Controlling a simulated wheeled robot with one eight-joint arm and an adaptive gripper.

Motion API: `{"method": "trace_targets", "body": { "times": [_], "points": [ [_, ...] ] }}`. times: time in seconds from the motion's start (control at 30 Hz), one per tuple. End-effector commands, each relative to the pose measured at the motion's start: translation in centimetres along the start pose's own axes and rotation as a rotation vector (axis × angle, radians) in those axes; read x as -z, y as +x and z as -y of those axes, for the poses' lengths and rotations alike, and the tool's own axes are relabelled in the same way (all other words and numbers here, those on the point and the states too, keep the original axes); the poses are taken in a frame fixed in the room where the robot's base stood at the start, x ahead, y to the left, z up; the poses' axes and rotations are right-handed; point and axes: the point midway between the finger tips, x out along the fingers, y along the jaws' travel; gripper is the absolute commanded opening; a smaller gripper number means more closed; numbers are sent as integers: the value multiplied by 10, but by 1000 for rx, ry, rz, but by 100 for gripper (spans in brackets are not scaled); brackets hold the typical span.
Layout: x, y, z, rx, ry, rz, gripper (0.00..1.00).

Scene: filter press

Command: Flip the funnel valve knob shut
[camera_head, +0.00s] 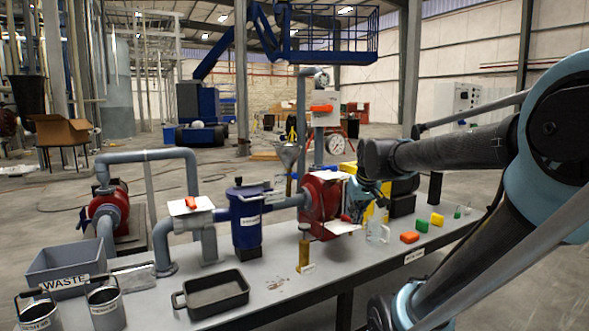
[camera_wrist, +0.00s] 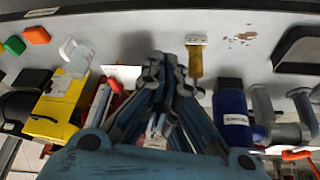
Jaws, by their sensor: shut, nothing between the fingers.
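The grey funnel (camera_head: 289,155) stands above the pipe between the blue filter housing (camera_head: 246,215) and the red round pump body (camera_head: 318,198). Small parts show below the funnel, but I cannot make out its valve knob or its position. My gripper (camera_head: 352,212) is beside the right side of the red body. In the wrist view my gripper (camera_wrist: 166,62) is shut and empty, its fingers pointing toward the bench top and covering much of the red body. The blue housing (camera_wrist: 232,115) is right of the fingers there.
Orange handles sit on the left pipe (camera_head: 191,202) and the upright pipe (camera_head: 321,108). A black tray (camera_head: 215,293) and a WASTE bin (camera_head: 65,268) are at the front left. A clear jug (camera_head: 378,230), an orange block (camera_head: 410,238) and a yellow box (camera_wrist: 60,110) are near my arm.

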Motion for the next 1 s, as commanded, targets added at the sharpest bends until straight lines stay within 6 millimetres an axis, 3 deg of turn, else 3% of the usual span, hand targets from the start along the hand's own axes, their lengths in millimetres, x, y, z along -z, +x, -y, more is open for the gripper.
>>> {"method": "trace_targets", "body": {
  "times": [0.1, 0.47, 0.7, 1.0],
  "points": [
    [45, -4, 7, 12, -43, -46, 0],
    [170, -8, 35, 41, -160, -182, 0],
    [251, -6, 64, 61, -233, -275, 0],
    [328, -2, 98, 78, -303, -370, 0]
  ]
}}
